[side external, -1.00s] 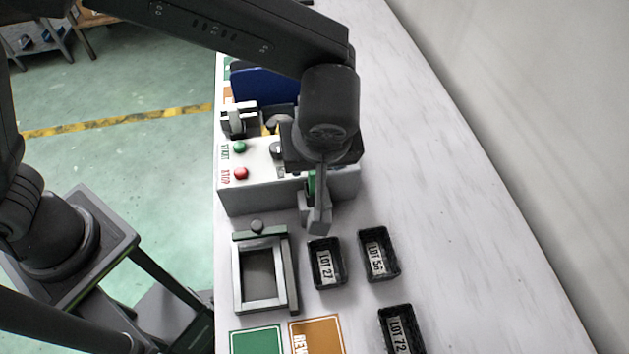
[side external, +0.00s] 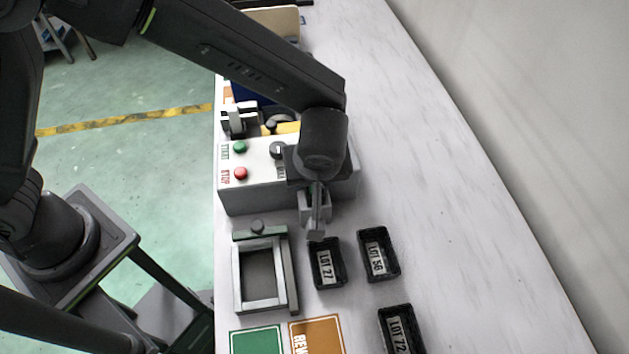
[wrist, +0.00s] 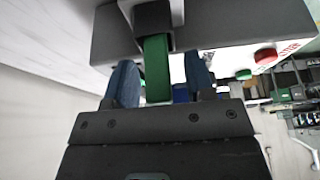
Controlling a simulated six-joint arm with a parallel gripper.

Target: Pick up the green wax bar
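The green wax bar (wrist: 157,68) shows in the wrist view, with one end in a dark holder (wrist: 153,15) on the front of the grey machine. My gripper (wrist: 160,78) is open, with one blue-grey finger on each side of the bar. A gap shows between the bar and the right finger, and a narrower one at the left finger. In the side view my gripper (side external: 316,226) is at the front face of the machine (side external: 250,198). There the gripper hides the bar.
A square metal frame (side external: 238,278) lies in front of the machine. Black trays marked LOT 27 (side external: 341,268), LOT 56 (side external: 391,258) and LOT 72 (side external: 415,335) stand near my gripper. Green (side external: 255,341) and orange (side external: 318,332) panels lie at the front. The right side of the table is clear.

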